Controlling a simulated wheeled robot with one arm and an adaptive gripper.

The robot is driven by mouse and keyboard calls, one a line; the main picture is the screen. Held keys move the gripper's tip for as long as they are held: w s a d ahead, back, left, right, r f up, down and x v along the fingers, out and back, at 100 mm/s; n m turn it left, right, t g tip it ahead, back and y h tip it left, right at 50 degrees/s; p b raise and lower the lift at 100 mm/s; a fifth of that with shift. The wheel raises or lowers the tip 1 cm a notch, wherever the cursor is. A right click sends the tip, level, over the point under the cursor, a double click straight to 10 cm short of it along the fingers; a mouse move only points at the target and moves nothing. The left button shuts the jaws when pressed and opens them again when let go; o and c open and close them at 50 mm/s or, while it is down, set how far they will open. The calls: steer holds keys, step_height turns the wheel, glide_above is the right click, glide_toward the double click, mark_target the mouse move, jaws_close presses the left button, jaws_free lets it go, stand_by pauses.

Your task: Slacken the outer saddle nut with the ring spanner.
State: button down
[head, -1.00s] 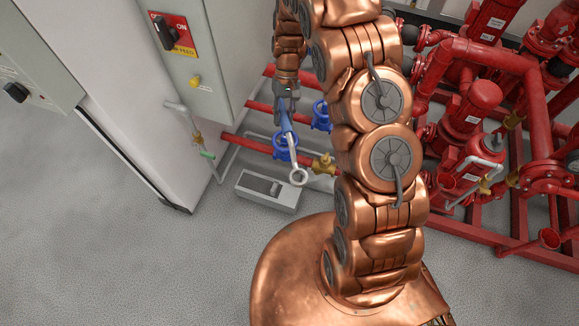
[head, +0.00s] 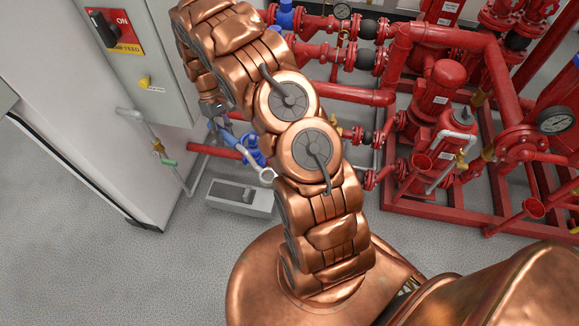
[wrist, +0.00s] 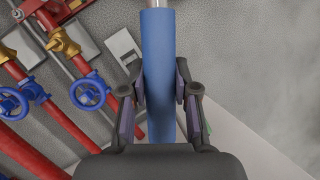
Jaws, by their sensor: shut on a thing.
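The ring spanner has a blue handle and a bright steel ring end (head: 267,174). In the head view it points down and right from my gripper (head: 217,122), its ring above the grey floor box. In the wrist view my gripper (wrist: 160,103) is shut on the blue handle (wrist: 158,60), which runs up between the fingers. Its steel shank leaves the top edge, so the ring is hidden there. I cannot pick out the outer saddle nut in either view. My arm covers part of the pipework.
Blue handwheels (wrist: 90,92) and a brass valve (wrist: 62,42) sit on red pipes at the left of the wrist view. A grey floor box (head: 240,197) lies below the spanner. A pale cabinet (head: 70,90) stands left; a red pump skid (head: 440,205) stands right. Floor is bare at front left.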

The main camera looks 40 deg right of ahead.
steer(key=s+d+f+n+h+b, duration=0.1)
steer(key=d+f+n+b, duration=0.1)
steer(key=d+f+b, duration=0.5)
steer(key=s+d+f+n+h+b, duration=0.1)
steer(key=s+d+f+n+b, duration=0.1)
steer(key=d+f+b, duration=0.6)
steer(key=s+d+f+n+h+b, duration=0.1)
steer(key=d+f+b, duration=0.6)
steer(key=f+b, duration=0.7)
step_height(320, 180, down, 3)
steer(key=s+n, duration=0.1)
steer(key=n, duration=0.1)
steer(key=shift+s+d+n+h, duration=0.2)
steer(key=shift+d+n+h, duration=0.1)
steer(key=shift+d+n, duration=0.1)
steer(key=shift+r+p, duration=0.2)
steer(key=shift+p, duration=0.1)
step_height(320, 180, down, 7)
steer(key=shift+f, duration=0.1)
steer(key=shift+s+p, duration=0.1)
steer(key=shift+p, duration=0.7)
steer(key=shift+f, duration=0.15)
stand_by(0.3)
